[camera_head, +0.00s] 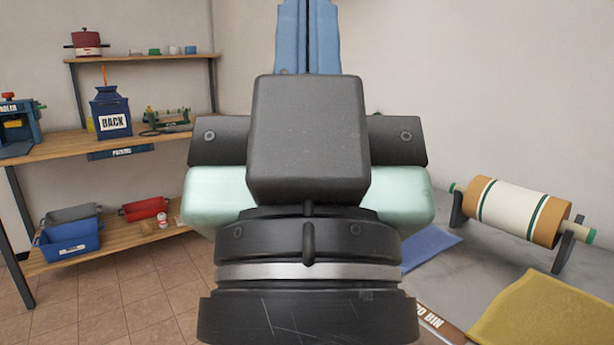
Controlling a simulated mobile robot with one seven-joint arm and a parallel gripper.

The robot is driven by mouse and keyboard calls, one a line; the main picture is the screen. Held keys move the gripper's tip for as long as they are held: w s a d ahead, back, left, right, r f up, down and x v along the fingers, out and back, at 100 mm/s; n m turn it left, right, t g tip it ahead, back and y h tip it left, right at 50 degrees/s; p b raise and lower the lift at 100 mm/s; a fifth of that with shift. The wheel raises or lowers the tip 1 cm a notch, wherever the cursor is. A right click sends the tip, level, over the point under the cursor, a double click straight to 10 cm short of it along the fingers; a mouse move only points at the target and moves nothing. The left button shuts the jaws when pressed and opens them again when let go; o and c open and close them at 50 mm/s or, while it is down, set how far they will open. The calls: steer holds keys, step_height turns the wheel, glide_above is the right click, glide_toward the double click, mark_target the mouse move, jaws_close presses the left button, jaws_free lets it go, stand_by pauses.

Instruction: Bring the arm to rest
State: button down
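My gripper (308,140) fills the middle of the head view, seen from behind. Its dark block body, mint-green housing and black side pieces show, with the dark wrist below it. The fingertips are hidden behind the body, so I cannot tell whether they are open or shut, or whether they hold anything. A blue upright shape (291,38) with a dark line down its middle rises just above the gripper; I cannot tell what it is or whether the gripper touches it.
At right, a grey surface carries a striped roll on a stand (515,210), a yellow cloth (540,312) and a flat blue piece (430,248). Tiled floor (130,290) shows lower left.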

step_height(320, 180, up, 28)
steer(key=p, duration=2.5)
steer(key=shift+p, duration=0.35)
